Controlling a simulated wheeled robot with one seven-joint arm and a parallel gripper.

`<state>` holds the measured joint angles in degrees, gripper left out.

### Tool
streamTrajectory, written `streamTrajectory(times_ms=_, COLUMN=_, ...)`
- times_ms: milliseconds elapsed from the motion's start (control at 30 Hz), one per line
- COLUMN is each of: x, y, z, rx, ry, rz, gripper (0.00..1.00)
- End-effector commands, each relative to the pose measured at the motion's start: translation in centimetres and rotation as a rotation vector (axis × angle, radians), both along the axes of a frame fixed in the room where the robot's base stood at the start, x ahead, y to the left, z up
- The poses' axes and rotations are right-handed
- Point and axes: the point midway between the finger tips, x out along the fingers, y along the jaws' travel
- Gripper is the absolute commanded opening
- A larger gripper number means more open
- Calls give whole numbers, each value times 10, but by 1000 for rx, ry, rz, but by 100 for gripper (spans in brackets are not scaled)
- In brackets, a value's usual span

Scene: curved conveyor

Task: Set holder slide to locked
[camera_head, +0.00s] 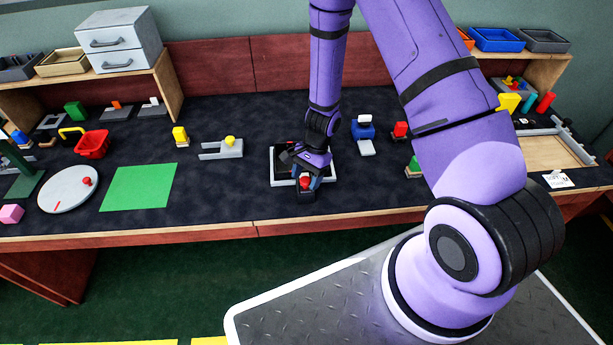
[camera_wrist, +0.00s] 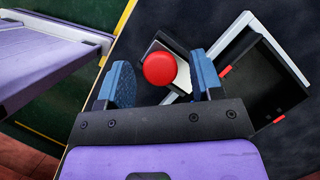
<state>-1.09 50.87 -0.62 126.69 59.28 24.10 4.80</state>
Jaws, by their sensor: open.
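A red round knob (camera_wrist: 159,69) sits on a small dark block with a pale top plate (camera_wrist: 182,78), seen in the wrist view. The knob also shows in the head view (camera_head: 305,182). A white-edged dark frame (camera_head: 274,165) adjoins this block; it shows at the right of the wrist view (camera_wrist: 240,42), with red marks on its dark insert. My gripper (camera_head: 306,178) is open over the knob. In the wrist view its two blue fingers (camera_wrist: 163,84) stand either side of the knob, with gaps. Which part is the holder slide, and its lock position, I cannot tell.
A grey piece with a yellow knob (camera_head: 230,141) lies left of the frame, and a green mat (camera_head: 138,187) farther left. The table's front edge (camera_head: 220,232) is close.

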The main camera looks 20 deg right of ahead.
Motion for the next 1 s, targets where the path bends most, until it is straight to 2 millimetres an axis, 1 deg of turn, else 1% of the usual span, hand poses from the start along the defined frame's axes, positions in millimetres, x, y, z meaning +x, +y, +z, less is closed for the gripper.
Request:
streamTrajectory(times_ms=33, x=0, y=0, z=0, rx=0, ry=0, rz=0, gripper=60)
streamTrajectory(times_ms=67, x=0, y=0, z=0, rx=0, ry=0, rz=0, gripper=56)
streamTrajectory(times_ms=100, x=0, y=0, z=0, rx=0, ry=0, rz=0, gripper=46)
streamTrajectory(times_ms=267, x=0, y=0, z=0, rx=0, ry=0, rz=0, gripper=10)
streamTrajectory(times_ms=300, x=0, y=0, z=0, rx=0, ry=0, rz=0, gripper=0)
streamTrajectory(times_ms=467, x=4, y=-1, z=0, rx=0, ry=-2, rz=-2, gripper=0)
streamTrajectory(times_ms=700, x=32, y=-11, z=0, rx=0, ry=-2, rz=-1, gripper=0)
streamTrajectory(times_ms=967, x=35, y=-12, z=1, rx=-2, ry=-5, rz=-2, gripper=0)
streamTrajectory(times_ms=1000, x=35, y=-12, z=1, rx=-2, ry=-5, rz=-2, gripper=44)
